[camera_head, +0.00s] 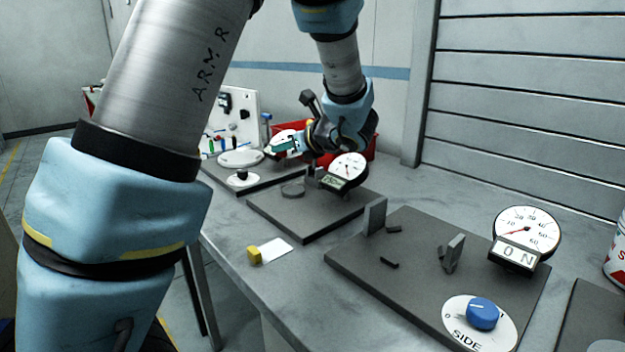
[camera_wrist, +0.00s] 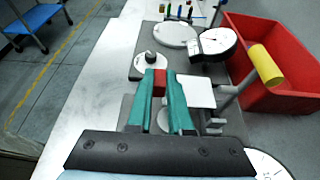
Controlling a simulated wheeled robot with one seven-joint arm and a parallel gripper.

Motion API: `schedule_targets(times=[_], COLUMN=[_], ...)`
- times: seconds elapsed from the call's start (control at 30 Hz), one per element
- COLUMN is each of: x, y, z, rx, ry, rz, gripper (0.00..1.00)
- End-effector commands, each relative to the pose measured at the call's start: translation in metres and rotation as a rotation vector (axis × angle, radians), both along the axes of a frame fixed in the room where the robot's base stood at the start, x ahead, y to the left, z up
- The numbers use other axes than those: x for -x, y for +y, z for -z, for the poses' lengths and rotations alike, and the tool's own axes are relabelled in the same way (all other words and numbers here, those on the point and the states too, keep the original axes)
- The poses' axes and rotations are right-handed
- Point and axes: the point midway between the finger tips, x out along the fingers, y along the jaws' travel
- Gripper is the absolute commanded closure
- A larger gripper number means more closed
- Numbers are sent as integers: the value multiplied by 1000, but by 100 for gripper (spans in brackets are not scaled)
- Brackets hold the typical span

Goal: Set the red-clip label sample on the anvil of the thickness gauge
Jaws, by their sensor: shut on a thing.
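My gripper (camera_wrist: 159,84) is shut on the red clip (camera_wrist: 159,80) of a label sample. Its white label (camera_wrist: 196,91) sticks out to the right of the fingertips in the wrist view. In the head view my gripper (camera_head: 284,147) is above the far end of the bench. A small round grey disc, apparently the anvil (camera_head: 292,189), sits on the middle dark board, below and nearer than my gripper. Beside it is a dial gauge (camera_head: 348,169) with a small display. In the wrist view the disc (camera_wrist: 177,116) shows partly between and behind my fingers. The sample is apart from it.
The far board holds a round plate (camera_head: 240,158) and a knob (camera_head: 242,177). A red bin (camera_wrist: 272,92) stands behind, with a yellow cylinder (camera_wrist: 265,65) in front. A yellow-clip label (camera_head: 255,255) lies at the bench edge. A board with a blue knob (camera_head: 482,313) is at right.

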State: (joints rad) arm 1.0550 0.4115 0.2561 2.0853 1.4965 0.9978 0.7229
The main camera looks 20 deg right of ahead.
Motion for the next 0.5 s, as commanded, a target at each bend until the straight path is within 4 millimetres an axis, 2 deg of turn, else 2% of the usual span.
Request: schedule_targets(times=[0.23,0.5], x=[-1,-1], y=[2,2], z=[42,71], rx=[-7,-6], ry=[5,5], rz=[1,1], gripper=[100,100])
